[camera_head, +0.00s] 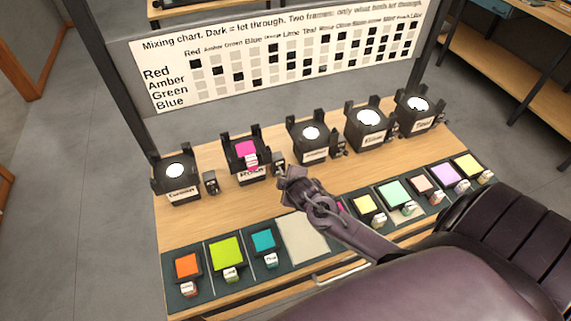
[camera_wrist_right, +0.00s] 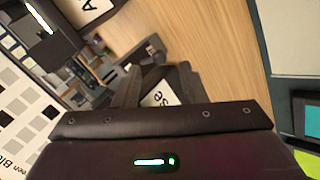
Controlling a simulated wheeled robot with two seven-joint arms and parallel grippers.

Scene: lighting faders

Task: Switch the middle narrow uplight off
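Five black uplights stand in a row on the wooden table. The centre one (camera_head: 312,148) has a glowing white top and a small switch box (camera_head: 338,146) at its right. The second from left (camera_head: 247,165) carries a pink filter, with a switch box (camera_head: 278,161) at its right. Which uplights are narrow is hard to tell. My right gripper (camera_head: 284,172) is low beside that second uplight's switch box, in front of it. In the right wrist view its fingers (camera_wrist_right: 157,88) are apart, with a label ending "se" (camera_wrist_right: 162,96) beyond them. Contact is unclear. My left gripper is out of view.
Other lit uplights stand at the left (camera_head: 175,180), right (camera_head: 369,127) and far right (camera_head: 418,113). Coloured filters, including a lime one (camera_head: 227,251), lie on dark trays along the front edge. A mixing chart (camera_head: 290,55) stands behind. My right arm covers the front middle.

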